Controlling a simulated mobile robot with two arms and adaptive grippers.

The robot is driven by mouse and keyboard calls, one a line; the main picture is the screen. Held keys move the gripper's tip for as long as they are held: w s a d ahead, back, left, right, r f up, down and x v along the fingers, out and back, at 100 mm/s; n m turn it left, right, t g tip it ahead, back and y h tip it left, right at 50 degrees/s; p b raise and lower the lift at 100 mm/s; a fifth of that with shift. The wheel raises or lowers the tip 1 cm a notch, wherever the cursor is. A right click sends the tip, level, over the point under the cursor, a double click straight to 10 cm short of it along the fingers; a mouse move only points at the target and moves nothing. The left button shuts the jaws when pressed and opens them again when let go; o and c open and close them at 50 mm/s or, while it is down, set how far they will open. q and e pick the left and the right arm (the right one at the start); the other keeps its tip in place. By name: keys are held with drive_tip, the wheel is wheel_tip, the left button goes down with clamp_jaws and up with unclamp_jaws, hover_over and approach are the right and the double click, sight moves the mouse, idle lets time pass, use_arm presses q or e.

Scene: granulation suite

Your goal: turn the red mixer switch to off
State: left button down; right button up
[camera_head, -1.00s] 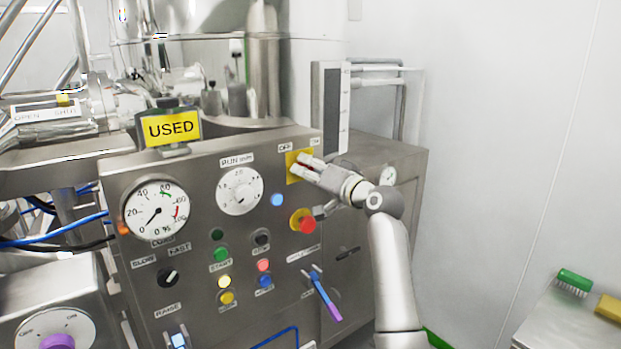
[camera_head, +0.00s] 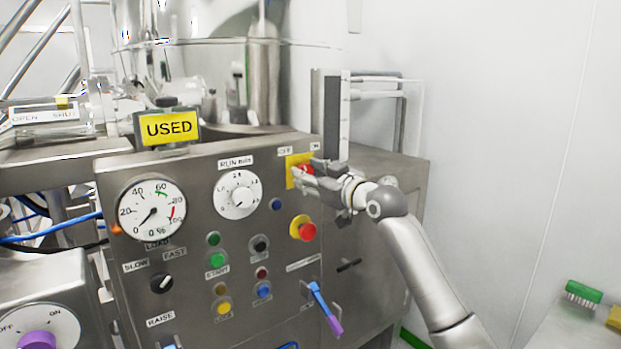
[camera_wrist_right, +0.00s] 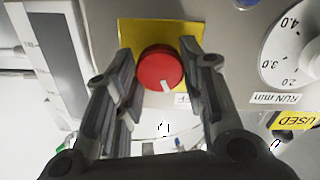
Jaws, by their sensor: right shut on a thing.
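The red mixer switch (camera_head: 306,169) sits on a yellow plate (camera_head: 291,184) at the panel's upper right, below the OFF and ON labels. My right gripper (camera_head: 304,177) is at it and partly covers it. In the right wrist view the red knob (camera_wrist_right: 160,68) is between the two fingers of my right gripper (camera_wrist_right: 160,62), which are shut on it. Its white mark points toward the lower edge of the yellow plate (camera_wrist_right: 127,32), near a partly hidden label that appears to be OFF. My left gripper is not in view.
A red emergency button (camera_head: 307,231) sticks out just below my right gripper. A blue and purple lever (camera_head: 325,308) is lower on the panel. A RUN min dial (camera_head: 238,195) and a USED sign (camera_head: 168,128) are to the left. A white wall is at the right.

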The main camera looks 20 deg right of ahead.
drive_tip(key=shift+n+p, duration=0.3)
drive_tip(key=shift+n, duration=1.8)
drive_tip(key=o, duration=1)
drive_tip(key=shift+s, duration=0.1)
drive_tip(key=v, duration=1.2)
